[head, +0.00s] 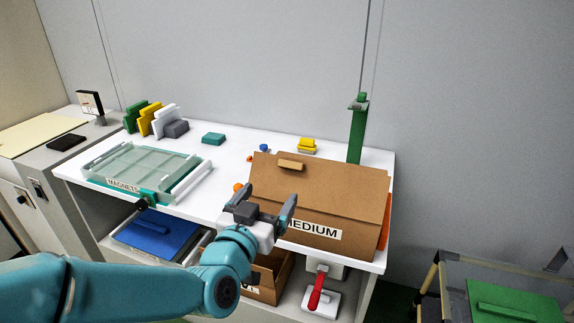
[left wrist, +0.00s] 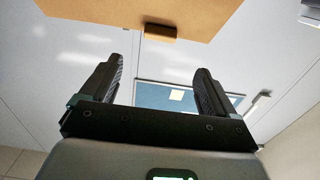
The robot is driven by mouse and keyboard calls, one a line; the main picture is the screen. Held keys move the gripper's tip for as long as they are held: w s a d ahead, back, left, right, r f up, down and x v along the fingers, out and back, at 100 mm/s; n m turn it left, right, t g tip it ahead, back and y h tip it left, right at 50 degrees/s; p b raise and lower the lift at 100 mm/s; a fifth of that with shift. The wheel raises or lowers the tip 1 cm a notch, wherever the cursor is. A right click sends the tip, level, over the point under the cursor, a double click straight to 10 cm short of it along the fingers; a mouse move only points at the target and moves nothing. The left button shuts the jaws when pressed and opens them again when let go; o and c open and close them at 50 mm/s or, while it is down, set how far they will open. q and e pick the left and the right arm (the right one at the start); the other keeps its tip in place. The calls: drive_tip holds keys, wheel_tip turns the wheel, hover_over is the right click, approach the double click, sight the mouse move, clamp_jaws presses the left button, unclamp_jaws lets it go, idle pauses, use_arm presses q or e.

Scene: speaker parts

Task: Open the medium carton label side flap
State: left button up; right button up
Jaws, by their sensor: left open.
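The medium carton (head: 345,232) is a brown cardboard box at the right end of the white table, with a white label (head: 314,229) reading MEDIUM in part on its front. A broad flap (head: 335,188) with a small tan block-like tab (head: 291,164) rises above the label side. My left gripper (head: 266,203) is open and empty in front of the carton's left front corner and hides part of the label. In the left wrist view its two dark fingers (left wrist: 155,85) are apart, with the brown flap (left wrist: 120,12) and its tab (left wrist: 160,31) beyond them. My right gripper is out of view.
A clear-lidded tray (head: 145,168) labelled MAGNETS is at the table's left. A green post (head: 357,130) stands behind the carton. A red-handled tool (head: 319,290) and a blue bin (head: 158,232) are on the shelf below. Bare white tabletop lies left of the carton.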

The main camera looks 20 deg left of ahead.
sight(290, 165)
use_arm(q)
drive_tip(key=w+p, duration=0.1)
drive_tip(key=w, duration=1)
drive_tip(key=shift+w+d+p, duration=0.2)
drive_tip(key=shift+w+p, duration=0.15)
drive_tip(key=shift+p, duration=0.05)
drive_tip(key=c, duration=1.5)
drive_tip(key=s+t+b, duration=0.1)
drive_tip(key=t+b, duration=0.1)
drive_tip(key=b, duration=0.6)
drive_tip(key=s+t+b, duration=0.2)
drive_tip(key=b, duration=0.5)
drive_tip(key=s+t+b, duration=0.2)
drive_tip(key=b, duration=0.6)
drive_tip(key=shift+a+f+b, duration=0.1)
drive_tip(key=shift+f+b, duration=0.25)
drive_tip(key=o, duration=1.5)
